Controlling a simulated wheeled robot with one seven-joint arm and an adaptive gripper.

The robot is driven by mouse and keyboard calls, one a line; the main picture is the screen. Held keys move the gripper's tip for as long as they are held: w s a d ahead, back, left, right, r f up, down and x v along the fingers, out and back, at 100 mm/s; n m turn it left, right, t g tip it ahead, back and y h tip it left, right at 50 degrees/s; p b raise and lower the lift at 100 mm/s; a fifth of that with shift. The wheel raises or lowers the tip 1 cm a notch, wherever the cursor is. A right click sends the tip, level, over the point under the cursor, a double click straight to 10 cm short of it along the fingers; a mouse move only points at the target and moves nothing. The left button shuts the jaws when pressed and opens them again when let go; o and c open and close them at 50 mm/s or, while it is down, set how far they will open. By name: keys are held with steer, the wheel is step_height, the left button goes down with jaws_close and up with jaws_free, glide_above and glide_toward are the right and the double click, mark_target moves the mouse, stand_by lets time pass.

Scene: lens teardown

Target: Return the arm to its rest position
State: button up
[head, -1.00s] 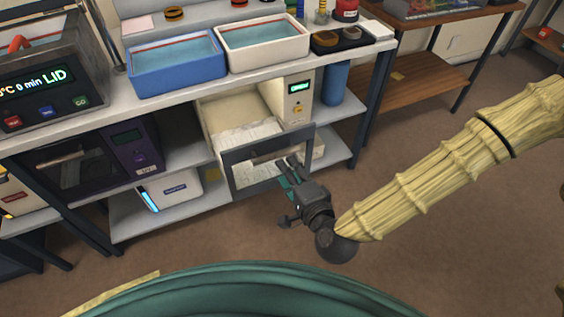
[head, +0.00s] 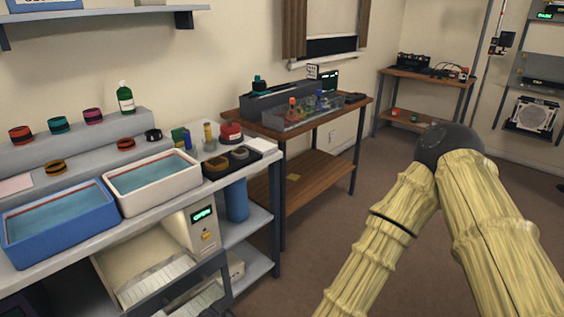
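My arm, in pale yellow ribbed covers, shows at the right of the head view, bent at a dark round joint (head: 448,146). One link runs down and left from that joint, the other down and right. Its lower end leaves the picture at the bottom, so my gripper is out of view. The arm is over the open floor, right of the workbench.
The workbench (head: 150,212) holds a blue tub (head: 60,228) and a white tub (head: 152,181). Below, a cream cabinet's door or drawer (head: 180,290) stands open near the arm. A wooden table (head: 318,170) stands behind. Floor (head: 300,262) between is clear.

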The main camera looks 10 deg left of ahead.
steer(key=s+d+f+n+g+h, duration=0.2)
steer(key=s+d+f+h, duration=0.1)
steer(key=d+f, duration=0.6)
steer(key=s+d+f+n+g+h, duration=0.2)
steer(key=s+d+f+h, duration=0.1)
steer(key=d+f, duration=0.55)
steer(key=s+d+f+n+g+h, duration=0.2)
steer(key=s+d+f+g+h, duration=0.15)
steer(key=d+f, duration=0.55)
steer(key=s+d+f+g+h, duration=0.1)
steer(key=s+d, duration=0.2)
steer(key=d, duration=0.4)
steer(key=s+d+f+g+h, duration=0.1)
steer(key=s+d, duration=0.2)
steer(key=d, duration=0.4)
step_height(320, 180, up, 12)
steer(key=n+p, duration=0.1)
steer(key=p, duration=1.1)
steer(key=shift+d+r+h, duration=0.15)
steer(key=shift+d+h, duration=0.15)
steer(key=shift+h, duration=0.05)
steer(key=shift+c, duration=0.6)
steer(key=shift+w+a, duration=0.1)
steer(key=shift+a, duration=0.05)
